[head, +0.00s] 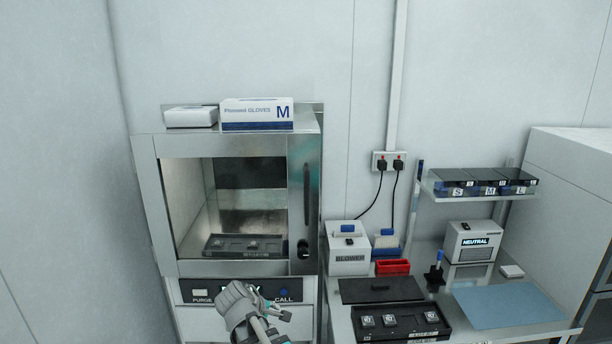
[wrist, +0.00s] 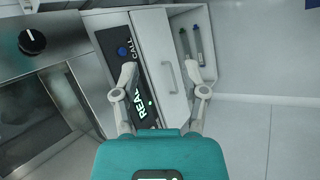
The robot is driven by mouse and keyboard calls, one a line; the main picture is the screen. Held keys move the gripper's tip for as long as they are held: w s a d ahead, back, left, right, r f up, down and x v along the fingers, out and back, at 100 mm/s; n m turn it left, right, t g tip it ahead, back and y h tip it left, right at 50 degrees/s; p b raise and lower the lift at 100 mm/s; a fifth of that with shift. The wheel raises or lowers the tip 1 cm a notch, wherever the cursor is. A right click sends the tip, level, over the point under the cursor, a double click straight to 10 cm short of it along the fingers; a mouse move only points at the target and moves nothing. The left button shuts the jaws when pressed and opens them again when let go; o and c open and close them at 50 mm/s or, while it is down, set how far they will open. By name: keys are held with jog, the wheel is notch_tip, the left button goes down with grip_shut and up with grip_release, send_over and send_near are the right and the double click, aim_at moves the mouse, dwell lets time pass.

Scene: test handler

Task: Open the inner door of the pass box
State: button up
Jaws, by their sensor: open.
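The pass box (head: 142,190) is a steel cabinet against the wall in the head view. Its windowed door looks shut, with a dark vertical handle (head: 307,195) and a black round knob (head: 303,249) on the right side. In the wrist view the knob (wrist: 32,41) is at upper left, beside part of the steel door frame (wrist: 92,85). My gripper (head: 275,318) is low in front of the control panel, below the knob and apart from it. In the wrist view my gripper (wrist: 163,76) has its two fingers spread, with nothing between them.
Through the window a dark tray (head: 243,246) shows inside. The panel below has PURGE (head: 200,293) and CALL (head: 284,292) buttons. A glove box (head: 257,114) sits on top. At right are a blower (head: 348,255), a black tray (head: 400,322) and a blue mat (head: 508,304).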

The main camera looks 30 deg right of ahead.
jog(key=w+d+r+n+t+h+p, duration=0.1)
jog(key=w+d+r+n+h+p, duration=0.25)
jog(key=r, duration=0.45)
jog(key=w+d+r+n+t+h+p, duration=0.1)
jog(key=w+d+r+n+h+p, duration=0.2)
jog(key=r, duration=0.5)
jog(key=n+t+h+p, duration=0.2)
jog(key=n+t+p, duration=0.3)
jog(key=n, duration=0.4)
send_near(306, 189)
jog(key=a+g+p, duration=0.1)
jog(key=a, duration=0.2)
jog(key=shift+s+a+r, duration=0.1)
jog(key=shift+s+r, duration=0.05)
jog(key=shift+s, duration=0.15)
jog(key=shift+g+h, duration=0.25)
jog(key=shift+g, duration=0.05)
jog(key=x, duration=1.4)
jog(key=shift+a, duration=0.1)
grip_shut()
